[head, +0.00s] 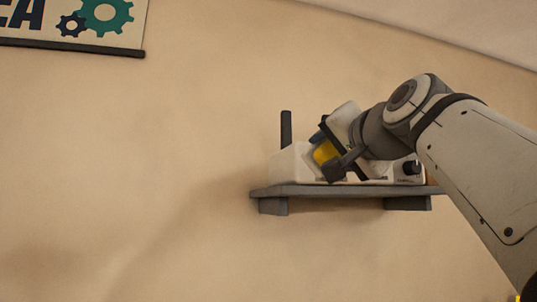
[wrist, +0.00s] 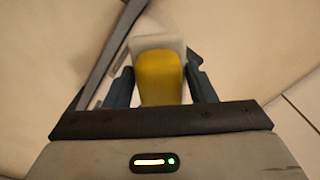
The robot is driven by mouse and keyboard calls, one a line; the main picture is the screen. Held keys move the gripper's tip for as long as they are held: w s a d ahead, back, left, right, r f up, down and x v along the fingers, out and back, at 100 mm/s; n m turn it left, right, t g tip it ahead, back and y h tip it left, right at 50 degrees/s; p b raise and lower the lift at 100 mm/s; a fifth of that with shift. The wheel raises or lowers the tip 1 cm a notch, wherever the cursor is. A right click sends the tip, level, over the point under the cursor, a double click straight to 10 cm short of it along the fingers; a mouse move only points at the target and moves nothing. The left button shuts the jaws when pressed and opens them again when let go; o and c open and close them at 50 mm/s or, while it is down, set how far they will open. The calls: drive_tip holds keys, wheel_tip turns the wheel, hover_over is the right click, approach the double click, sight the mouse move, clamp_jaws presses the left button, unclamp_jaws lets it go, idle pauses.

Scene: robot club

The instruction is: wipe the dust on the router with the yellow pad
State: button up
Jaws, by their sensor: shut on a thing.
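The router (head: 290,164) is a white box with a black upright antenna (head: 286,130) at its left. It sits on a grey wall shelf (head: 345,190). My gripper (head: 325,153) is in front of the router and hides much of its middle. It is shut on the yellow pad (head: 326,152). In the wrist view the yellow pad (wrist: 160,78) lies between the two dark fingers, with a whitish part at its far end. I cannot tell whether the pad touches the router. I cannot make out any dust.
A dark knob-like thing (head: 411,167) shows at the right end of the shelf, partly behind my arm. A poster with gears (head: 95,20) hangs at the upper left. The wall left of the shelf is bare.

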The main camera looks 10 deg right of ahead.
drive_tip(key=shift+w+a+p, duration=0.25)
drive_tip(key=shift+w+p, duration=0.05)
drive_tip(key=shift+w, duration=0.6)
drive_tip(key=shift+w+a+p, duration=0.2)
drive_tip(key=shift+w+p, duration=0.15)
drive_tip(key=shift+w, duration=0.6)
drive_tip(key=shift+w+a+p, duration=0.25)
drive_tip(key=shift+w+p, duration=0.05)
drive_tip(key=shift+w, duration=0.6)
drive_tip(key=shift+w+a, duration=0.15)
drive_tip(key=shift+w, duration=0.75)
drive_tip(key=shift+w+d+b, duration=0.75)
drive_tip(key=shift+w+d, duration=0.2)
drive_tip(key=shift+d, duration=4.35)
drive_tip(key=shift+s+a+p, duration=0.15)
drive_tip(key=shift+s+a, duration=0.15)
drive_tip(key=shift+a, duration=1.45)
drive_tip(key=shift+s+a+p, duration=0.2)
drive_tip(key=shift+s+a, duration=0.1)
drive_tip(key=shift+a, duration=1.5)
drive_tip(key=shift+s+a+p, duration=0.15)
drive_tip(key=shift+s+a, duration=0.15)
drive_tip(key=shift+a, duration=1.45)
drive_tip(key=shift+f, duration=0.1)
